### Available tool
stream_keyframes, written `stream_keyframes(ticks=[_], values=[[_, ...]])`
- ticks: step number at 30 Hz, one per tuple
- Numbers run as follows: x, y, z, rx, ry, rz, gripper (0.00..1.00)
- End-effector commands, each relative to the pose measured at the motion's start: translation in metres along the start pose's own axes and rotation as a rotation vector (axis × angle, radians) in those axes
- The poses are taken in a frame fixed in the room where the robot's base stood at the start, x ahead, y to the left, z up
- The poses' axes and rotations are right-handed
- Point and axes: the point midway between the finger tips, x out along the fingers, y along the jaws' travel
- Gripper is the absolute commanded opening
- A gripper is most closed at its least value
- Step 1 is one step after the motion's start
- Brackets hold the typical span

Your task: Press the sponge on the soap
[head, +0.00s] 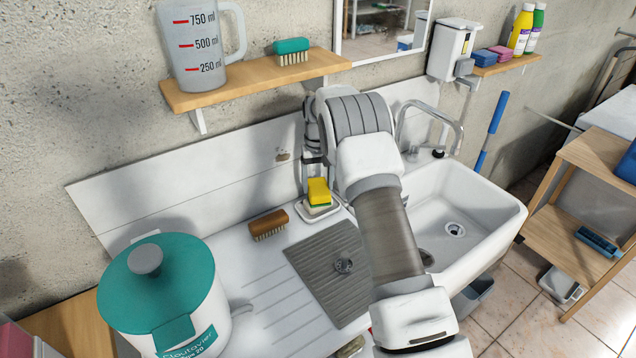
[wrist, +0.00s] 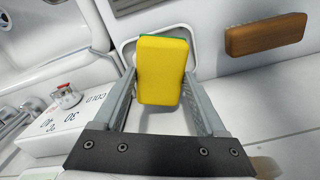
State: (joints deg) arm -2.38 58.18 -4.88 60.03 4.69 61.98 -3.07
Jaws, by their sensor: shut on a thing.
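The sponge (head: 318,190) is yellow with a green layer, and it stands above a small white dish (head: 323,213) at the back of the counter. In the wrist view the sponge (wrist: 160,85) sits between the fingers of my gripper (wrist: 160,76), which is shut on it. The dish rim (wrist: 125,47) shows behind and around the sponge there. I cannot tell whether the sponge touches what lies below it. No soap bar can be made out; the inside of the dish is mostly hidden by the sponge.
A wooden brush (head: 268,224) lies left of the dish. A teal-lidded pot (head: 160,285) stands at the front left. The white sink (head: 485,215) is to the right of my arm. A shelf (head: 255,83) holds a measuring jug (head: 200,45) and a teal brush (head: 291,51).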

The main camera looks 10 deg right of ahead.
Motion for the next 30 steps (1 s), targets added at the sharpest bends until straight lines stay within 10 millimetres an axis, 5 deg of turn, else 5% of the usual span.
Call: stream_keyframes(ticks=[30], values=[[0.0099,0.0000,0.0000,0.000,0.000,0.000,0.29]])
